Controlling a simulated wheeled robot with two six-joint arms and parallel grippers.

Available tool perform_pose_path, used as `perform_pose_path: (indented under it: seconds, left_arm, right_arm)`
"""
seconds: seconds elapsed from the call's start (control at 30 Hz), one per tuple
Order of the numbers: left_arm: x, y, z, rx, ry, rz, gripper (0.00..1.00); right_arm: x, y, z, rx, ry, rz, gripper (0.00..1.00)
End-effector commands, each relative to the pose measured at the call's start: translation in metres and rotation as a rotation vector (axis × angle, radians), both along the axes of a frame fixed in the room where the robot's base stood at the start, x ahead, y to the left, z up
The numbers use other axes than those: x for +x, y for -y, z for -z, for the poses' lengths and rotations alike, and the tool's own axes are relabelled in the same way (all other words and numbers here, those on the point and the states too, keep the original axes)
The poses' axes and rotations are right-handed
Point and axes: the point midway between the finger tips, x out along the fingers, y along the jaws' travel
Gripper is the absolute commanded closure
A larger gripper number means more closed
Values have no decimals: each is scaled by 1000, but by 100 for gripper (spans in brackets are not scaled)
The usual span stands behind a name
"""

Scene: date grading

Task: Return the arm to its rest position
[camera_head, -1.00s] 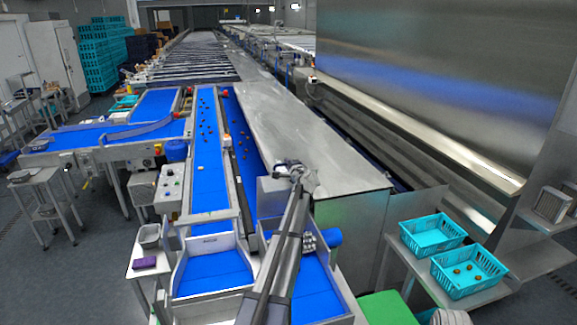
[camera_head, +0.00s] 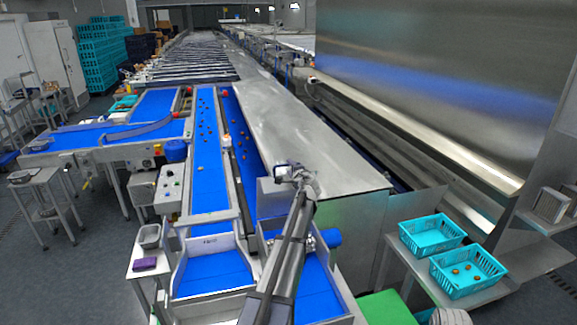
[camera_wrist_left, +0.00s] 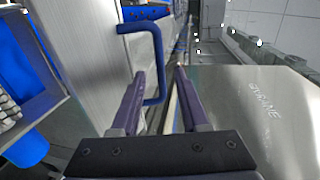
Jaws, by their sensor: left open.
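My left arm rises from the bottom middle of the head view over the blue belts. My left gripper (camera_head: 287,172) is at its far end, in front of the sloping steel cover. In the left wrist view my left gripper (camera_wrist_left: 160,75) shows two dark fingers spread apart, with nothing held between them. A blue bar handle (camera_wrist_left: 158,65) stands close by the left finger; I cannot tell whether they touch. My right gripper is not in view.
A steel cover (camera_head: 290,130) lies behind my left gripper. The long blue belt (camera_head: 209,165) carries several dates. Two turquoise baskets, an empty one (camera_head: 407,238) and one with a few dates (camera_head: 440,280), stand on the right shelf. A cart (camera_head: 134,268) stands at left.

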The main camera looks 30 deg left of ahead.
Motion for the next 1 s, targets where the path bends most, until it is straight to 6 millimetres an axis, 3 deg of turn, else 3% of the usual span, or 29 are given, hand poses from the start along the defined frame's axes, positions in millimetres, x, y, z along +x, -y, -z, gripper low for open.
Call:
perform_pose_path:
  seconds: [0.1, 0.23, 0.77, 0.87, 1.0]
  left_arm:
    - [-17, 17, -6, 0, -1, 1, 55]
    - [-24, 27, -8, 0, 0, 1, 55]
    - [-24, 28, -6, -3, 0, 0, 55]
    - [-29, 43, 8, -35, 6, -7, 55]
    - [-49, 100, 59, -176, 15, -40, 55]
  right_arm:
    - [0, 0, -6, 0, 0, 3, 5]
    - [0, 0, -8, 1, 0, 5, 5]
    - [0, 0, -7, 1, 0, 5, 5]
    - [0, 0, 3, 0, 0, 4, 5]
    - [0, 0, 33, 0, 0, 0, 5]
